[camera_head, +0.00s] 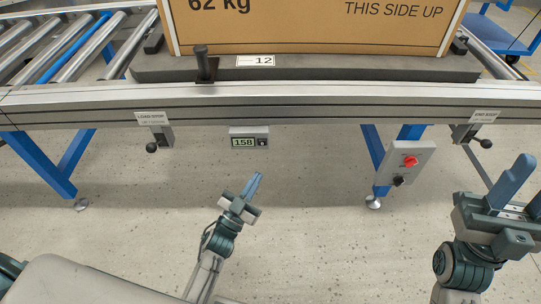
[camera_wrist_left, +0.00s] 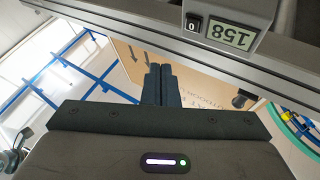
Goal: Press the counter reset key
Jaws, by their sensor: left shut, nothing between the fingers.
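The counter (camera_head: 250,131) is a small grey box under the front rail of the conveyor, with a display (camera_head: 243,142) reading 158. Its reset key (camera_head: 262,142) is a small dark key right of the display. In the left wrist view the counter (camera_wrist_left: 240,12) appears upside down at the top right, and the key (camera_wrist_left: 193,23) is black with a white part marked 0. My left gripper (camera_head: 256,178) is shut and empty, below the counter and apart from it; its fingers (camera_wrist_left: 160,85) show together in the wrist view. My right gripper (camera_head: 525,188) is open and empty at the right.
A cardboard box (camera_head: 310,32) stands on a dark platform (camera_head: 350,68) on the conveyor. Load stop (camera_head: 153,146) and end stop (camera_head: 480,142) handles hang from the rail. A grey switch box (camera_head: 405,163) with a red knob is right of the counter. The floor below is clear.

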